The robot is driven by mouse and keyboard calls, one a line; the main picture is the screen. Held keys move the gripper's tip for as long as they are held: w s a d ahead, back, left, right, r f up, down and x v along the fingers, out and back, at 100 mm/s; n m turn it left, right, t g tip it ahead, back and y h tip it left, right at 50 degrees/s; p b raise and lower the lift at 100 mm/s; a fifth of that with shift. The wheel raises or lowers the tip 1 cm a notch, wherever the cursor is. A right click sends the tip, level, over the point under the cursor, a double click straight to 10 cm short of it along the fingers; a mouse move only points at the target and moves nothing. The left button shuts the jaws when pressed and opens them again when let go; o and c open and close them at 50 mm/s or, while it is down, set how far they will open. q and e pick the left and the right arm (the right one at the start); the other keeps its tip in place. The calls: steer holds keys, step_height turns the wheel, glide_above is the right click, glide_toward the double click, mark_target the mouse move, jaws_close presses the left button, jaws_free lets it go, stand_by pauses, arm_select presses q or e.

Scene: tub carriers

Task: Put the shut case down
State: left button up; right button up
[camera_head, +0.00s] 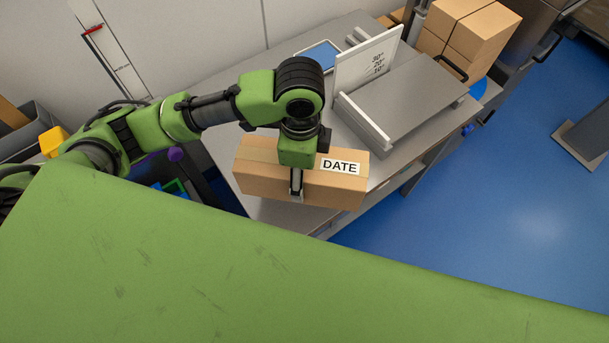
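The shut case is a brown cardboard box (260,183) with a white "DATE" label, in the middle of the head view. It is closed and roughly level, over the near end of a grey metal table (285,216). My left gripper (297,186) comes down over the box from above, with one finger against its near side; the other finger is hidden behind the wrist and box. It looks shut on the box. I cannot tell whether the box's underside touches the table. My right gripper is not in view.
A raised metal plate (405,100) with an upright white angle board (366,60) stands behind the box on the right. A blue-screened tablet (318,57) lies near the wall. Brown boxes (482,38) are stacked at the far right. Bins with coloured items lie left of the table.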

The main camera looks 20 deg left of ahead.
arm_select(q)
steer(key=w+f, duration=0.2)
steer(key=w+a+f, duration=0.1)
steer(key=w+f, duration=0.1)
steer(key=w+a+f, duration=0.1)
steer(key=w+f, duration=0.1)
steer(key=shift+w+a+f, duration=0.15)
steer(key=shift+w+f, duration=0.1)
steer(key=shift+w, duration=0.15)
steer(key=shift+w+f+p, duration=0.1)
steer(key=shift+f+p, duration=0.35)
steer(key=shift+f, duration=1.2)
steer(key=o, duration=1.9)
steer(key=shift+f, duration=0.2)
steer(key=shift+o, duration=1)
step_height(320, 180, up, 12)
steer(key=shift+r+b, duration=0.15)
steer(key=shift+b, duration=0.3)
steer(key=shift+s, duration=0.2)
